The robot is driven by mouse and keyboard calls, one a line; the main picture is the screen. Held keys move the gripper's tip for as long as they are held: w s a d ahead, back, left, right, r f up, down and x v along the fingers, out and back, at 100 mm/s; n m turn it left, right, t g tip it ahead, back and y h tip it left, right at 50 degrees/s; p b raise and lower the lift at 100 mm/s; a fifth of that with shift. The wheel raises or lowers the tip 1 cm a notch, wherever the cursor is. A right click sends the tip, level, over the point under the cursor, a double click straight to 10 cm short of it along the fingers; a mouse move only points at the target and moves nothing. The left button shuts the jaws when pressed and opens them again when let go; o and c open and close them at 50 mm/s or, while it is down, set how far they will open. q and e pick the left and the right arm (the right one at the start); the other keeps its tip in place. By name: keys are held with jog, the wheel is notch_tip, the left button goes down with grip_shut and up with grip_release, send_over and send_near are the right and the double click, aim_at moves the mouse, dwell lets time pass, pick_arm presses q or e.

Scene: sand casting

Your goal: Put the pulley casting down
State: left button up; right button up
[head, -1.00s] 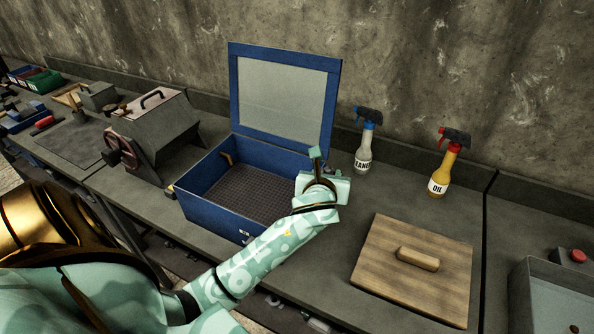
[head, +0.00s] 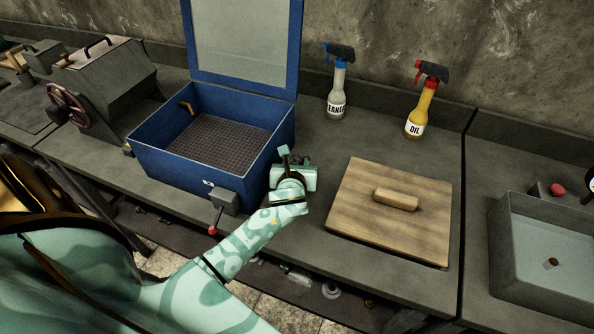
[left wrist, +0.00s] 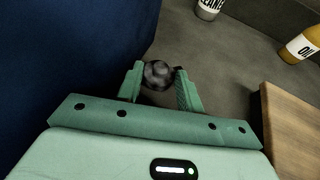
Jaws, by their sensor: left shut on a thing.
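The pulley casting (left wrist: 158,75) is a dark grey, mottled round piece between the fingertips in the left wrist view. My left gripper (left wrist: 159,82) is shut on it. In the head view my left gripper (head: 296,165) is between the blue cabinet's right side and the wooden board, above the grey bench; the casting is mostly hidden there by the gripper. I cannot tell whether the casting touches the bench. My right gripper is not in view.
The open blue cabinet (head: 165,167) has a raised windowed lid and an empty grid floor. A wooden board with a handle (head: 350,222) lies right. A cleaner bottle (head: 337,100) and oil bottle (head: 420,110) stand behind. A water-filled basin (head: 505,225) is far right.

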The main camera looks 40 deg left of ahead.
pick_arm(q)
jog(key=shift+w+f, duration=0.1)
jog(key=shift+f, duration=0.75)
jog(key=shift+f, duration=0.15)
jog(key=o, duration=0.8)
jog(key=shift+c, duration=0.2)
